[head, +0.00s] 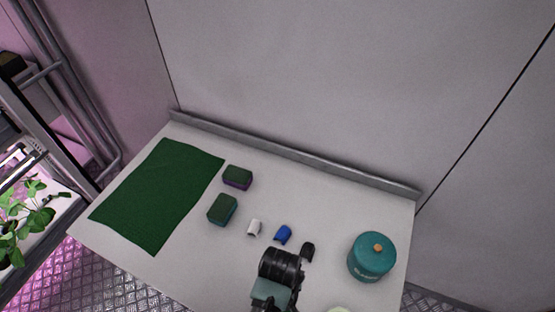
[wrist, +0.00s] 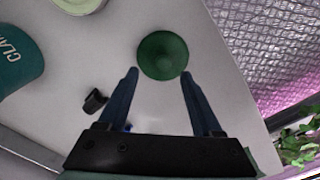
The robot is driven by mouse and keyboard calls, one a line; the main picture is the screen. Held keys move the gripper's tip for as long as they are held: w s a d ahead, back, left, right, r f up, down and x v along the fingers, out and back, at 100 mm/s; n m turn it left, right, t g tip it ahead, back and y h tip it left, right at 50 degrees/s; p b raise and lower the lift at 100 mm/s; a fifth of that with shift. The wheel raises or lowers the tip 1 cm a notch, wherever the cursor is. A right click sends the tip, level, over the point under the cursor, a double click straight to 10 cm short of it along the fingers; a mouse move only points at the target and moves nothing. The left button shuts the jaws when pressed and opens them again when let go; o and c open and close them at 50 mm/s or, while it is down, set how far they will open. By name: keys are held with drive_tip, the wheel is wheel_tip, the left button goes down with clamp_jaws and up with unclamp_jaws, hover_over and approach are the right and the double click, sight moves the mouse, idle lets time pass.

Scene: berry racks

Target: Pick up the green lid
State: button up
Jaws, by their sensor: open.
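The green lid (wrist: 163,55) is a round dark green disc lying on the pale table in the wrist view. It lies just beyond the tips of my gripper (wrist: 158,73), roughly centred between the two fingers. My gripper is open with nothing between its fingers. I cannot tell from the frames how high it is above the lid. In the head view my arm comes down at the bottom centre; the lid and my fingertips do not show there.
A teal canister (head: 372,258) with an orange knob stands right. Small black (head: 308,252), blue (head: 283,234) and white (head: 254,228) objects lie near my arm. Two green-topped blocks (head: 237,177) (head: 222,208) sit beside a green mat (head: 160,195). A pale green round thing (wrist: 78,4) is partly visible.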

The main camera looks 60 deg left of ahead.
drive_tip(key=f, duration=0.3)
drive_tip(key=shift+s+f+p, duration=0.25)
drive_tip(key=shift+p, duration=0.05)
drive_tip(key=shift+a+f, duration=0.1)
drive_tip(key=shift+f, duration=0.55)
clamp_jaws()
